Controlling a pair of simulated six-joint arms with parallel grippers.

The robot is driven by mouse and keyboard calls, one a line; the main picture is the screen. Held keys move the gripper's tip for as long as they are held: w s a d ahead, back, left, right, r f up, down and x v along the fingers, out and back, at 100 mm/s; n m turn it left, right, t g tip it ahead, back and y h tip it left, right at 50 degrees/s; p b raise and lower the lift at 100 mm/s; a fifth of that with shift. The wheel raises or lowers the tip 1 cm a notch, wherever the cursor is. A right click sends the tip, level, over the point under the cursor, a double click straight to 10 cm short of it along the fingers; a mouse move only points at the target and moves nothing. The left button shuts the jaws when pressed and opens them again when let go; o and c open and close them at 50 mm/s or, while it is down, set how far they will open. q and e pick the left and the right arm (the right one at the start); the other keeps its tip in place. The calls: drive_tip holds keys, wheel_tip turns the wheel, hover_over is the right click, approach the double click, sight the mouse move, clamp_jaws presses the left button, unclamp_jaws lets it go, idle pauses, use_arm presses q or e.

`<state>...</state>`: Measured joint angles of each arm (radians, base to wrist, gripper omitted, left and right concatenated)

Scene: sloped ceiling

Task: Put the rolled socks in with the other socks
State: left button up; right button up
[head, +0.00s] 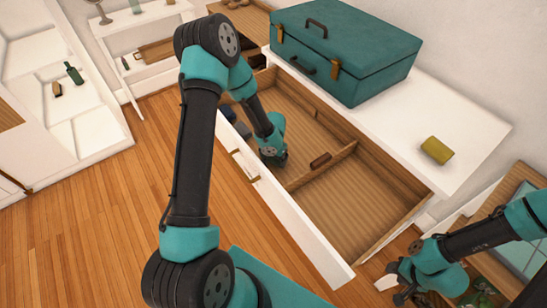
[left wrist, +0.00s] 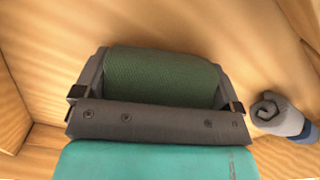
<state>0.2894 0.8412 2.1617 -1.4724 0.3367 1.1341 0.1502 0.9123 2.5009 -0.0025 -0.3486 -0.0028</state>
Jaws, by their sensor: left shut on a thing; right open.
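My left gripper (head: 272,157) is down inside the open drawer (head: 340,205). In the left wrist view it is shut on a green ribbed roll (left wrist: 162,72), the rolled socks, with a finger at each end; the head view hides this roll. A grey roll (left wrist: 272,112) and a blue roll (left wrist: 307,132), apparently other socks, lie to its right on the drawer wood. A dark blue bit (head: 228,113) shows beside my left arm in the head view. My right gripper (head: 398,290) is open, low at the right, outside the drawer.
The drawer's white front (head: 290,215) borders open wooden floor.

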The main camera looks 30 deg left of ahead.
use_arm(q)
drive_tip(key=shift+f, duration=0.15)
drive_tip(key=o, duration=0.6)
drive_tip(key=shift+r, duration=6.2)
